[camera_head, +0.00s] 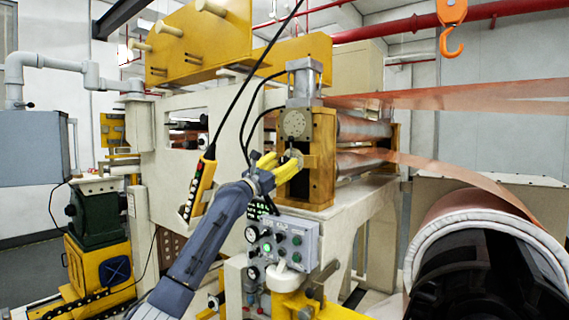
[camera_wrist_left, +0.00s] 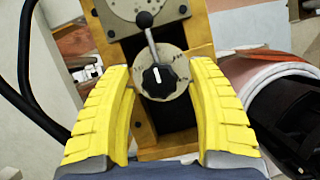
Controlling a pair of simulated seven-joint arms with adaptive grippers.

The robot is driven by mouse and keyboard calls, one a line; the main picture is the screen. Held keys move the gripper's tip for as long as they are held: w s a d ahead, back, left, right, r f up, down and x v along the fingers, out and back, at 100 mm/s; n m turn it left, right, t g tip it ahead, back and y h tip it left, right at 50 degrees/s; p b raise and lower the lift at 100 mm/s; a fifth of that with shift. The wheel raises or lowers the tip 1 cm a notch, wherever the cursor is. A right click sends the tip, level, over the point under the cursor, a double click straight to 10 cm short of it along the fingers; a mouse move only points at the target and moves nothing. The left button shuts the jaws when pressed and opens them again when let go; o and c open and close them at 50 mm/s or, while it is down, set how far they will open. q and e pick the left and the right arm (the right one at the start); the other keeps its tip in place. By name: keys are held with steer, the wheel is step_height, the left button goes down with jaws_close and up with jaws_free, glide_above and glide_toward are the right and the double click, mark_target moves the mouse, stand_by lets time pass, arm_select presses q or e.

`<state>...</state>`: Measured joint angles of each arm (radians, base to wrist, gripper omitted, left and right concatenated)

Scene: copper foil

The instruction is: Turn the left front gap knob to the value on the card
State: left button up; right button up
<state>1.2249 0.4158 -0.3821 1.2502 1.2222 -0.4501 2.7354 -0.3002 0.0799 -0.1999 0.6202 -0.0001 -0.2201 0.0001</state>
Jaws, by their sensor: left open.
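The gap knob (camera_wrist_left: 159,80) is a black knob with a white pointer mark on a round pale dial (camera_wrist_left: 172,64). In the left wrist view the white mark points roughly up. My left gripper (camera_wrist_left: 163,100) has yellow fingers spread on either side of the knob, with a gap visible at each side. In the head view the left gripper (camera_head: 282,163) is at the front of the yellow roller stand (camera_head: 322,150), and its fingers partly cover the dial (camera_head: 294,158). No card can be made out. My right gripper is not in view.
A lever with a black ball end (camera_wrist_left: 144,20) stands just above the knob. A grey control box (camera_head: 290,243) sits below the gripper. A hanging yellow pendant (camera_head: 200,185) and black cables are to the left. A large copper roll (camera_head: 480,205) is at the right.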

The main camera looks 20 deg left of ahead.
arm_select(q)
steer(key=shift+w+d+r, duration=0.15)
steer(key=shift+w, duration=0.2)
steer(key=shift+c, duration=0.5)
steer(key=c, duration=1.1)
steer(key=shift+c, duration=0.2)
